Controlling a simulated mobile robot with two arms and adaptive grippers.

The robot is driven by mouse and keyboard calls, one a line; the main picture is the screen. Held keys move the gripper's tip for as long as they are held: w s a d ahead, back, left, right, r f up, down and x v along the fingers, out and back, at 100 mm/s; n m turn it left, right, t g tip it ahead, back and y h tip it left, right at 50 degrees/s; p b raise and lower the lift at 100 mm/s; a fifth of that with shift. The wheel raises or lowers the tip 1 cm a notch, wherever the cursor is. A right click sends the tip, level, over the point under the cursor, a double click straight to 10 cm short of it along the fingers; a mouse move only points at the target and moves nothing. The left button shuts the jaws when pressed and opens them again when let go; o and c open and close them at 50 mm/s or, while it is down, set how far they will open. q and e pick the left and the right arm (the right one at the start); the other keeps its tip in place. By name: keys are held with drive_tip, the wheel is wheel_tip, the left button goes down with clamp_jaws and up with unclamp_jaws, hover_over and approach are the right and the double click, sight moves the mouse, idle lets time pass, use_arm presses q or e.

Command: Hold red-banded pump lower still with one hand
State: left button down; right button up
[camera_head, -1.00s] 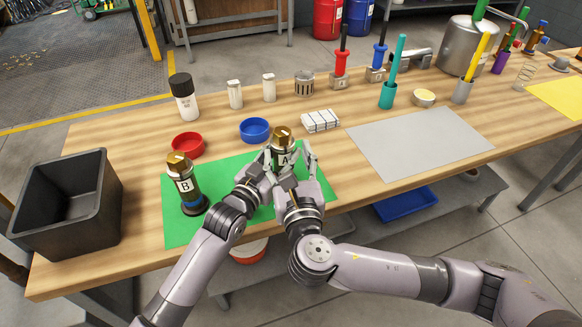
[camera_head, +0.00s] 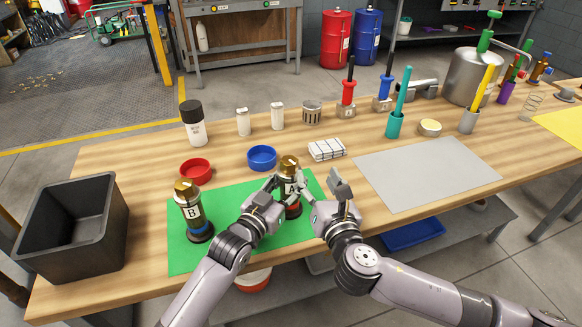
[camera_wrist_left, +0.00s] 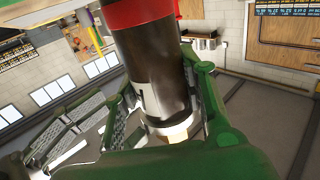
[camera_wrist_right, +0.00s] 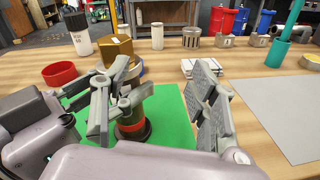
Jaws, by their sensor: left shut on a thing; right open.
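Pump A (camera_head: 290,186), with a gold hex top and a white label, stands upright on the green mat (camera_head: 240,247). My left gripper (camera_head: 280,190) is shut on its body from the left. The left wrist view shows the dark body (camera_wrist_left: 150,65) between the fingers, with its red band (camera_wrist_left: 140,12) at the top edge. My right gripper (camera_head: 322,190) is open and empty just right of pump A. In the right wrist view, the gold top (camera_wrist_right: 117,47) and the red-banded lower part (camera_wrist_right: 133,125) show behind the left fingers. Pump B (camera_head: 193,212), with a blue band, stands at the mat's left.
A red dish (camera_head: 196,170) and a blue dish (camera_head: 262,158) lie behind the mat. A grey mat (camera_head: 428,172) lies clear at right. A black bin (camera_head: 72,225) stands at far left.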

sight(290, 160)
drive_tip(key=w+d+f+m+g+y, duration=0.2)
drive_tip(key=w+d+m+g+y, duration=0.15)
drive_tip(key=m+y, duration=0.35)
drive_tip(key=d+r+m+g+y, duration=0.3)
drive_tip(key=r+m, duration=0.2)
drive_tip(key=m, duration=0.4)
drive_tip(key=s+a+m+g+y, duration=0.2)
drive_tip(key=s+m, duration=0.3)
drive_tip(key=m, duration=0.2)
drive_tip(key=x, duration=1.2)
drive_tip(key=shift+a+f, duration=0.1)
drive_tip(key=shift+f, duration=0.25)
drive_tip(key=c, duration=1.2)
